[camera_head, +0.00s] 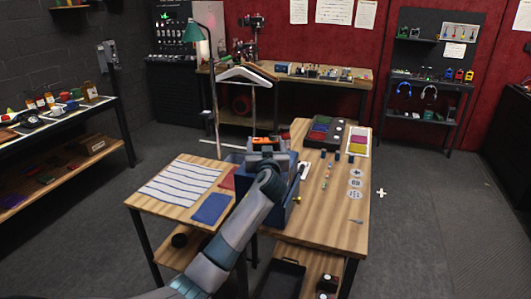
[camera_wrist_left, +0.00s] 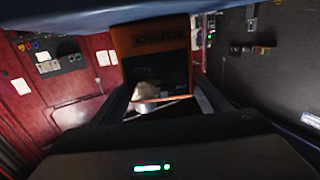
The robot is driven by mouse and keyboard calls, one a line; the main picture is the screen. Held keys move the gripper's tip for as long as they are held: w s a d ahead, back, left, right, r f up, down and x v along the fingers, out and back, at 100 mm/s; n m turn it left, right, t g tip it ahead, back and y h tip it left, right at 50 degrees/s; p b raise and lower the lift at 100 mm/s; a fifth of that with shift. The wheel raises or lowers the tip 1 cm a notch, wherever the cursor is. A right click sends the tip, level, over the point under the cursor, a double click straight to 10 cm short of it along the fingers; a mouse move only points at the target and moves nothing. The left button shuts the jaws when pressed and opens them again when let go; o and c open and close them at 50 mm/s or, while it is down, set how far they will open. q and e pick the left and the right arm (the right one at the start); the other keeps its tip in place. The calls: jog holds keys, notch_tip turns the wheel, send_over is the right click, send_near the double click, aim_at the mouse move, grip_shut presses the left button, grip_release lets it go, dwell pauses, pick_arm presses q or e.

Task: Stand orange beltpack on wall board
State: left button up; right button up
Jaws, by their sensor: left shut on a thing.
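My left gripper (camera_head: 266,157) is over the blue bin at the middle of the tables. It is shut on the orange beltpack (camera_head: 266,141), of which a small orange part shows above the gripper. In the left wrist view the beltpack (camera_wrist_left: 152,38) is large between the fingers, with an orange end and a dark face. The wall board (camera_head: 432,50) is dark and stands far off at the back right against the red wall. Its shelf (camera_head: 432,86) bears several small coloured packs, and headsets hang below. My right gripper is not in view.
The blue bin (camera_head: 284,217) stands between the striped-sheet table (camera_head: 143,200) and the right wooden table (camera_head: 340,235). A green lamp (camera_head: 193,32) and a coat-stand-like frame (camera_head: 246,75) rise behind. Open grey floor (camera_head: 410,190) lies between the right table and the wall board.

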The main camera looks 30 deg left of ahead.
pick_arm(q)
jog(key=shift+r, duration=0.15)
jog(key=shift+r+b, duration=0.35)
jog(key=shift+r, duration=0.15)
jog(key=r+b, duration=0.1)
jog(key=d+r+b, duration=0.1)
jog(key=r, duration=0.1)
jog(key=shift+r, duration=0.1)
jog(key=d+r+b, duration=0.3)
jog(key=d+r, duration=0.3)
jog(key=d, duration=0.4)
jog(key=shift+w+d+r+b, duration=0.15)
jog(key=shift+d+r+b, duration=0.15)
jog(key=shift+d+b, duration=0.05)
